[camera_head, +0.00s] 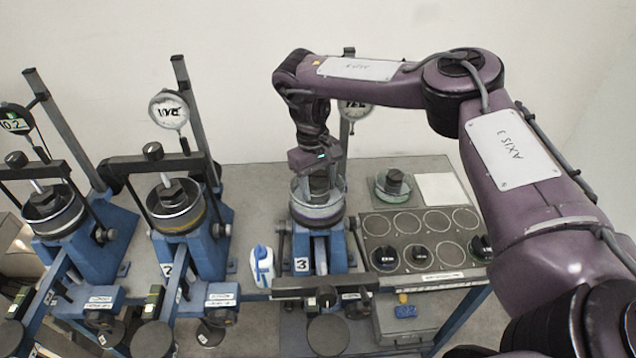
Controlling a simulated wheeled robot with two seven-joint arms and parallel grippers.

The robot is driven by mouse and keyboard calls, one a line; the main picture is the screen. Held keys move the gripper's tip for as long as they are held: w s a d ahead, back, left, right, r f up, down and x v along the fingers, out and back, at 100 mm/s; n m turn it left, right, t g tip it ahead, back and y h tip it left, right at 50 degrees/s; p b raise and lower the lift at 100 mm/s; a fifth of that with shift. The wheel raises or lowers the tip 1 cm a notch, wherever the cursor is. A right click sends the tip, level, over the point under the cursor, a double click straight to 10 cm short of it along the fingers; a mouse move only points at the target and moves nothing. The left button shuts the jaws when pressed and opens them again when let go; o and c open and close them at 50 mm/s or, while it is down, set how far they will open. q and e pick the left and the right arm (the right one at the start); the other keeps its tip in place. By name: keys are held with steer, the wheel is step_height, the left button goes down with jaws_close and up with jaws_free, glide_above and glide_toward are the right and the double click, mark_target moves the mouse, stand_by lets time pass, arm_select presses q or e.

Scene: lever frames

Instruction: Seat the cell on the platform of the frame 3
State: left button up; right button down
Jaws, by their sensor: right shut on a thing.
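Frame 3 (337,260) is the blue lever frame right of centre, with a "3" label on its front. A round cell (305,212) with a clear ring and dark base is at its platform. My right gripper (320,178) comes down from above and is shut on the cell's dark top. The cell looks upright and centred over the platform. The platform is hidden under it, so I cannot tell whether the cell touches it. The dark crossbar (345,287) of frame 3 lies forward and low, clear of the cell. My left gripper is not in view.
Frame 2 (210,250) and another frame (100,262) stand left, cells under their crossbars. A blue-and-white bottle (262,266) is close left of frame 3. Right are a weight tray (440,262) with black weights, a spare cell (393,186) and a white sheet (440,188).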

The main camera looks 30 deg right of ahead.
steer(key=shift+s+a+p, duration=0.1)
steer(key=shift+p, duration=0.35)
steer(key=shift+f, duration=0.35)
stand_by(0.8)
steer(key=c, duration=0.5)
jaws_free()
steer(key=shift+s, duration=0.1)
steer(key=r, duration=0.5)
steer(key=w+r, duration=0.1)
steer(key=r, duration=0.1)
steer(key=shift+a+r, duration=0.1)
steer(key=shift+r, duration=0.15)
steer(key=shift+w+r, duration=0.1)
